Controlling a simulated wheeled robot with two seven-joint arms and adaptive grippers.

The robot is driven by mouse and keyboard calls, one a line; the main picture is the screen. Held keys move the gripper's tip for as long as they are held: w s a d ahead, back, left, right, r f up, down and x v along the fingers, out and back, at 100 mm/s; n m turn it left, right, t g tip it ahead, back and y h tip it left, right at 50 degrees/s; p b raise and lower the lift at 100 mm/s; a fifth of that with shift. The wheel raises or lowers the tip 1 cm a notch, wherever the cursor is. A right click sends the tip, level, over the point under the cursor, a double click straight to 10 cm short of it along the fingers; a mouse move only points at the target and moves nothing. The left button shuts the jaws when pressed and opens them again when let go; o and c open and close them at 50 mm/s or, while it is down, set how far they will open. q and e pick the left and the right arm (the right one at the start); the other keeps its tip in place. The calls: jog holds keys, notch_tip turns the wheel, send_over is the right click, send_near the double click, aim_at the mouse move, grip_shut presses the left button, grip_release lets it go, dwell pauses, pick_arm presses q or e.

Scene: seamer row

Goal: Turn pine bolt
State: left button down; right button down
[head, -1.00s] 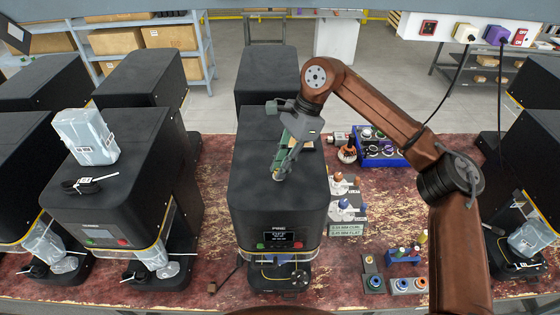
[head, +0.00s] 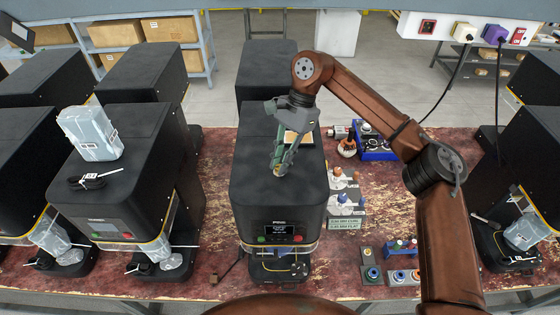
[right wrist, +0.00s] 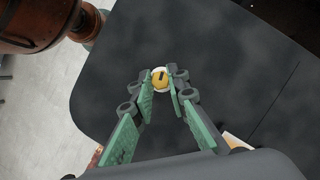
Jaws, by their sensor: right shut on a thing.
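The pine machine (head: 250,195) is the black seamer in the middle of the head view, with "PINE" lettering above a small front screen (head: 284,231). The pine bolt (right wrist: 160,80) shows in the right wrist view as a small round yellow head with a dark slot and a pale rim, on the machine's black top. My right gripper (head: 280,171) points down at that top. Its green-padded fingers (right wrist: 161,84) are shut on the bolt, one tip on each side. In the head view the fingers largely hide the bolt. My left gripper is not in view.
Right of the machine stand a blue tray (head: 376,154) of round parts, white holders, a green label plate (head: 343,223) and small coloured-ring fixtures (head: 373,274). A tan patch (head: 298,138) lies behind the fingers. Other black seamers flank both sides; one carries a clear packet (head: 90,135).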

jog(key=c, duration=1.9)
grip_release()
jog(key=shift+r, duration=0.1)
jog(key=v, duration=0.7)
jog(key=shift+w+r, duration=0.1)
jog(key=shift+r, duration=0.05)
